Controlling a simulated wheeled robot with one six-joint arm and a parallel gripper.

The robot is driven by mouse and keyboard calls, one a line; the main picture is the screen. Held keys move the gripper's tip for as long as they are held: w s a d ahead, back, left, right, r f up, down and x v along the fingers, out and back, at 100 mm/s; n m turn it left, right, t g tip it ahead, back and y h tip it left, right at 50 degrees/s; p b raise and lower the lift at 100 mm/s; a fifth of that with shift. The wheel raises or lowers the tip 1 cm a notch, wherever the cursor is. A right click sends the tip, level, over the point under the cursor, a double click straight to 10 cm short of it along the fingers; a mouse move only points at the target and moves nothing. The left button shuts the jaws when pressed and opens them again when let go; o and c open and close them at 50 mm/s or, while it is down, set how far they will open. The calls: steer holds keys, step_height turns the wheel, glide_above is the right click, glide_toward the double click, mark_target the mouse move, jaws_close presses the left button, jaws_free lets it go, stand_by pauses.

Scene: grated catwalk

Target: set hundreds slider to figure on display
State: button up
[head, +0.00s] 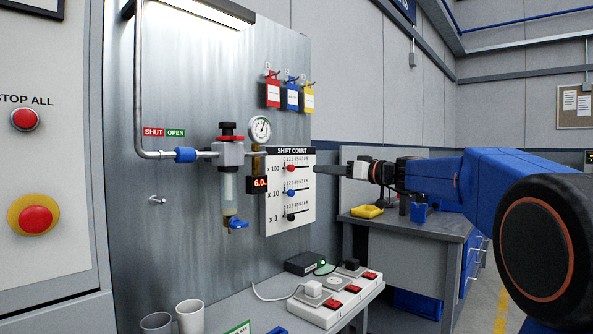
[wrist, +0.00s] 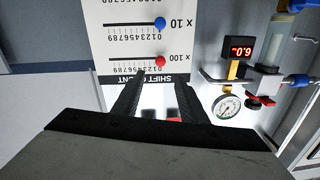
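The white SHIFT COUNT panel (head: 273,215) has three sliders in horizontal slots. The x 100 slider (head: 290,168) has a red knob near the left, low-number end of its scale. The blue x 10 knob (head: 290,192) and black x 1 knob (head: 291,217) stand below it, also at the left. The small display (head: 259,184) left of the panel shows red figures that look like 6.0. My gripper (head: 345,171) is right of the panel at the red knob's height. In the upside-down wrist view my gripper (wrist: 157,86) is open and empty, with the red knob (wrist: 160,61) ahead between its fingertips, apart from them.
A round gauge (head: 260,129) and a pipe with a valve (head: 231,153) are left of and above the panel. Coloured tags (head: 292,96) hang above it. A power strip (head: 335,300) lies on the bench below. The space before the panel looks clear.

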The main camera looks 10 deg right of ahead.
mark_target(294, 168)
steer(key=x, duration=1.2)
steer(key=shift+w+f, duration=0.1)
steer(key=shift+c, duration=0.4)
jaws_close()
